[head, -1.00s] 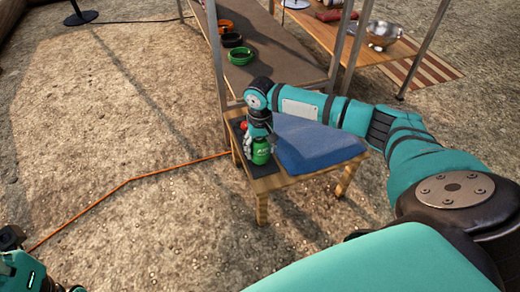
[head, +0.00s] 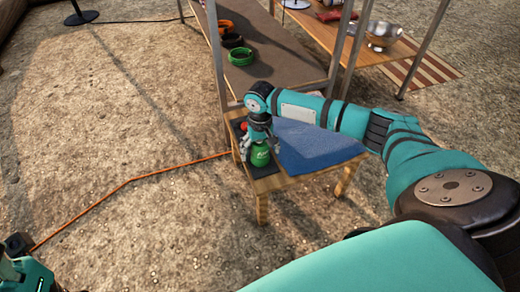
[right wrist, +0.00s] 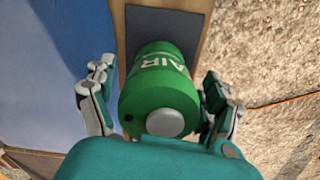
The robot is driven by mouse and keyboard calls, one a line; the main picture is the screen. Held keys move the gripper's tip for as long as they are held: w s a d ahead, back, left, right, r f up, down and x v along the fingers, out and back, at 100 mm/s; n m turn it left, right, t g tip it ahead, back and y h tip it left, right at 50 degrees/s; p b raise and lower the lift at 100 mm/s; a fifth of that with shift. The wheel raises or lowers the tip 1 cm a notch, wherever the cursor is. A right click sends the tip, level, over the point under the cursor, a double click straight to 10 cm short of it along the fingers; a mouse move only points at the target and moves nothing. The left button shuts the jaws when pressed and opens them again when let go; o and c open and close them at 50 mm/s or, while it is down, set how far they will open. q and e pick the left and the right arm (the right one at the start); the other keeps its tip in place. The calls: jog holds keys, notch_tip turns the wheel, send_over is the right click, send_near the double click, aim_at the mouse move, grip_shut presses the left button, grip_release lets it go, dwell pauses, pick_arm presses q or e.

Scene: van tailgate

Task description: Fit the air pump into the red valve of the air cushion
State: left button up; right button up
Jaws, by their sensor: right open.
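The green air pump (head: 261,159), a cylinder marked AIR, stands near the edge of a small wooden table. It also shows in the right wrist view (right wrist: 160,95). My right gripper (head: 261,151) is open above it, with one finger on each side; in the right wrist view (right wrist: 156,80) gaps show beside the pump. The blue air cushion (head: 312,147) lies on the table to the right, partly behind my arm. A small red item (head: 244,127) shows left of my wrist; I cannot tell if it is the valve. My left gripper (head: 17,243) is at the lower left edge, partly cut off.
A dark mat (right wrist: 190,22) lies on the small table (head: 300,180) under the pump. A long bench (head: 275,65) with orange, black and green rings stands behind. Another table holds a metal bowl (head: 383,36). An orange cable (head: 130,179) crosses the open ground at left.

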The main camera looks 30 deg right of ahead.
notch_tip(320, 180, up, 12)
jog(key=shift+r, duration=0.1)
dwell(0.5)
